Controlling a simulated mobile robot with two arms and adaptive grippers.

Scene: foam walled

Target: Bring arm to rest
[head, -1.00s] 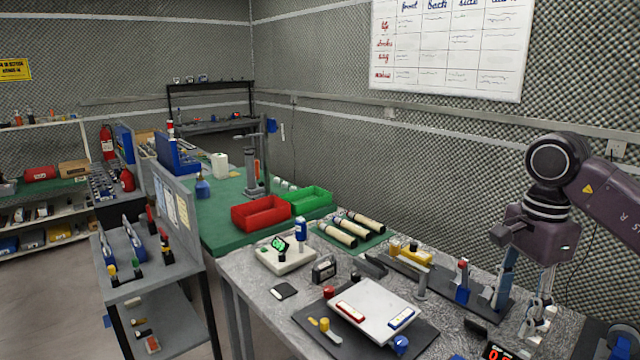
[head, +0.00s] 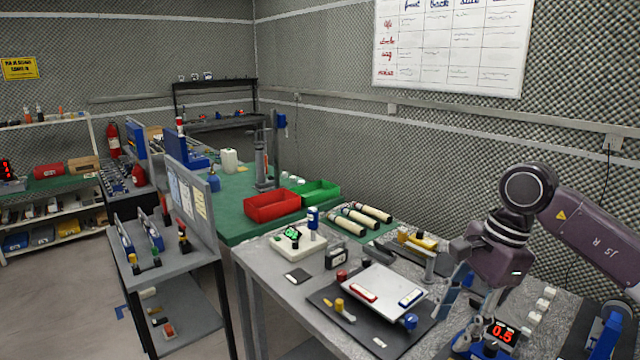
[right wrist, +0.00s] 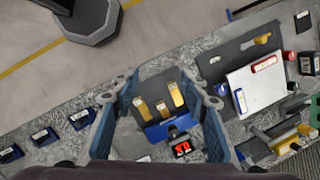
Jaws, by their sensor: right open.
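My right gripper (head: 468,312) hangs over the right front part of the grey bench (head: 260,298), its purple wrist above the blue fingers. It also shows in the right wrist view (right wrist: 158,84), with its two blue fingers spread apart and nothing held between them. My left gripper is in neither view.
A white board with red and blue bars (head: 385,288) lies on a dark mat left of the gripper. A yellow-topped fixture (head: 418,240) stands behind. Red (head: 272,206) and green (head: 318,193) bins are farther back. A grey shelf cart (head: 165,272) stands left; floor is open beyond.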

